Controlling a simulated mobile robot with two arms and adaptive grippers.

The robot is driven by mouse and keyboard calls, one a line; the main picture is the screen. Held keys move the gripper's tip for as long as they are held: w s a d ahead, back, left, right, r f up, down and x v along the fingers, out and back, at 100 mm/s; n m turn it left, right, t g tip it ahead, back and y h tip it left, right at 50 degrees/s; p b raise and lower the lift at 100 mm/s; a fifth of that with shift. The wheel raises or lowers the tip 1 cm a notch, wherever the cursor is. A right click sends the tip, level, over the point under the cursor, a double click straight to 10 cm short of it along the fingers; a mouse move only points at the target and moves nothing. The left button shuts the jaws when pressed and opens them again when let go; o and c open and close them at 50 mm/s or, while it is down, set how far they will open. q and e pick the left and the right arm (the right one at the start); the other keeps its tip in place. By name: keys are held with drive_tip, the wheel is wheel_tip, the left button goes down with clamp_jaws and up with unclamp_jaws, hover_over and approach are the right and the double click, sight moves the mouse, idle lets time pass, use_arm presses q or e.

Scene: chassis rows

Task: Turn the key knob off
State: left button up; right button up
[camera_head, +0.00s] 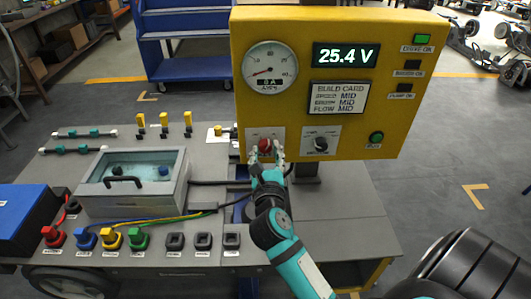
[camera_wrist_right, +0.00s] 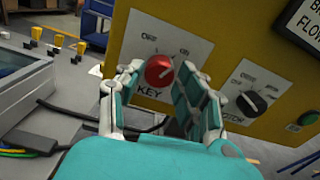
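The red key knob (camera_head: 264,144) sits on a pale plate on the yellow panel's lower left. In the right wrist view the knob (camera_wrist_right: 160,70) has a light mark that seems to point up and right, toward the right-hand label; the left label looks like OFF. My right gripper (camera_head: 265,154) is at the knob, with one finger on each side. In the wrist view the gripper (camera_wrist_right: 160,80) looks open, with small gaps beside the knob; contact is hard to judge. My left gripper is not in view.
A black rotary knob (camera_head: 321,144) on its own plate is right of the key knob. The yellow panel (camera_head: 410,70) carries a gauge (camera_head: 269,71), a 25.4 V display (camera_head: 346,55) and a green button (camera_head: 376,138). A clear-lidded box (camera_head: 135,205) and cables lie on the bench to the left.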

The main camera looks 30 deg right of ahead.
clamp_jaws()
drive_tip(key=shift+r+n+p, duration=0.15)
drive_tip(key=shift+n+p, duration=0.35)
drive_tip(key=shift+p, duration=0.3)
drive_tip(key=n+p, duration=0.8)
drive_tip(key=p, duration=0.2)
use_arm(q)
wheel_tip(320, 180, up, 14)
drive_tip(key=p, duration=0.2)
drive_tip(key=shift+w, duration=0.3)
use_arm(e)
drive_tip(key=shift+n, duration=1.5)
use_arm(q)
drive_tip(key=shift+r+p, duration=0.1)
drive_tip(key=shift+p, duration=0.2)
use_arm(e)
drive_tip(key=shift+f, duration=0.2)
drive_tip(key=shift+o, duration=2.3)
unclamp_jaws()
